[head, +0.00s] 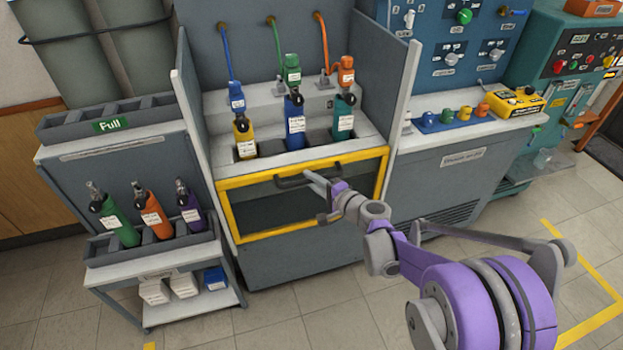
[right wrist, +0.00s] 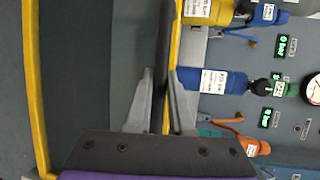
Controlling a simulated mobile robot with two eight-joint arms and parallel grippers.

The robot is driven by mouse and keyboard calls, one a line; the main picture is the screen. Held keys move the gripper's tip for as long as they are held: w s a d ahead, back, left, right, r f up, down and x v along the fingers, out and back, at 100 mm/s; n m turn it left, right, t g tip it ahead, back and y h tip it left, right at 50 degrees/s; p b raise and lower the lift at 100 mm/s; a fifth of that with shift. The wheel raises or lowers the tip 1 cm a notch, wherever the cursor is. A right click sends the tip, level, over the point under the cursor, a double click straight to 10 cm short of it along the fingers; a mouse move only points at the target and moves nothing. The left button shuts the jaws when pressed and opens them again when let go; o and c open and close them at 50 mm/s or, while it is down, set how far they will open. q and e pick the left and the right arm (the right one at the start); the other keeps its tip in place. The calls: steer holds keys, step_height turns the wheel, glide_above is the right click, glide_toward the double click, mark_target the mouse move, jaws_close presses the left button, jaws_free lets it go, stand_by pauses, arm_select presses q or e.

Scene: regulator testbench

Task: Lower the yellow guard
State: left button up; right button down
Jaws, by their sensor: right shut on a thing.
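The yellow guard (head: 280,231) is a yellow-framed panel on the front of the test bench, below the bottles. A dark bar handle (head: 293,181) runs along its upper part. My right gripper (head: 312,178) reaches in from the right and is shut on this handle. In the right wrist view, the handle (right wrist: 164,45) passes between the two fingers of the right gripper (right wrist: 163,90), and the guard's yellow frame (right wrist: 33,80) shows at the left. My left gripper is not in view.
Yellow, blue and green bottles (head: 295,125) stand in the bench above the guard, under coloured hoses. A cart (head: 165,255) with several bottles stands at the left. A grey cabinet (head: 430,185) adjoins on the right. The floor in front is clear.

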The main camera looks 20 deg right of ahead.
steer(key=c, duration=0.8)
jaws_free()
steer(key=p+v, duration=0.1)
steer(key=v, duration=0.9)
steer(key=shift+s+d, duration=0.15)
steer(key=shift+s, duration=0.2)
steer(key=shift+r, duration=0.1)
